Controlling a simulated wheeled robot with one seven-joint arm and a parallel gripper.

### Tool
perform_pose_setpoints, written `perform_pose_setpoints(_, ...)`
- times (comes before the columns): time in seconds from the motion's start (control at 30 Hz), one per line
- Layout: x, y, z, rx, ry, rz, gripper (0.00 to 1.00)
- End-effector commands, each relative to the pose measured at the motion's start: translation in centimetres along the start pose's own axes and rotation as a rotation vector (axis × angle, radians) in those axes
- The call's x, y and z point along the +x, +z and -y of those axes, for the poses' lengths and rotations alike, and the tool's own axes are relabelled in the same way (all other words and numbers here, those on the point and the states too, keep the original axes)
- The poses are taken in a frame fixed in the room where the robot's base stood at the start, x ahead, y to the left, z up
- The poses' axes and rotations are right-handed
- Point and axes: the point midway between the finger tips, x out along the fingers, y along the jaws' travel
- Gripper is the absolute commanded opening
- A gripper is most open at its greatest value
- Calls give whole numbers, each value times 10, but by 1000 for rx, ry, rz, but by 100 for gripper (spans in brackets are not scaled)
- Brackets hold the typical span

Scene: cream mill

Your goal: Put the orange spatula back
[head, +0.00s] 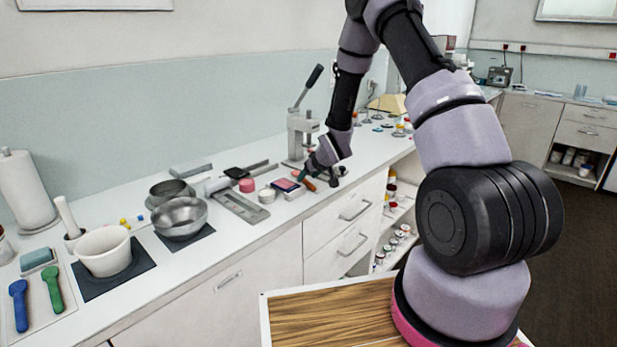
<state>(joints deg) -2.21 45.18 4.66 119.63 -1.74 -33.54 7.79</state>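A small orange piece (309,184), perhaps the orange spatula's handle, shows at my gripper (322,180) near the front edge of the counter. The gripper is low over the counter, right of the pink block. At this size I cannot tell whether its fingers are open or shut on the orange piece. The rest of the orange piece is hidden or too small to make out. A blue spatula (19,306) and a green spatula (54,290) lie side by side on a pale tray (38,318) at the far left, with bare room on the tray.
A white bowl (104,251) and a steel bowl (180,218) stand on dark mats. A mortar with pestle (68,217), a paper roll (26,190), a sponge (36,259) and a lever press (301,130) also stand on the counter (250,228). Its front strip is mostly clear.

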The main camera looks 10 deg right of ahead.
Motion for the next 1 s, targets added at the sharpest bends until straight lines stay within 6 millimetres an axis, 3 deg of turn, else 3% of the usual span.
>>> perform_pose_setpoints(0.33, -9, -1, 0, 0, 0, -1, 57)
perform_pose_setpoints(0.7, -79, -1, -1, 1, 2, -2, 57)
perform_pose_setpoints(1.0, -113, -4, -2, 4, 7, 0, 57)
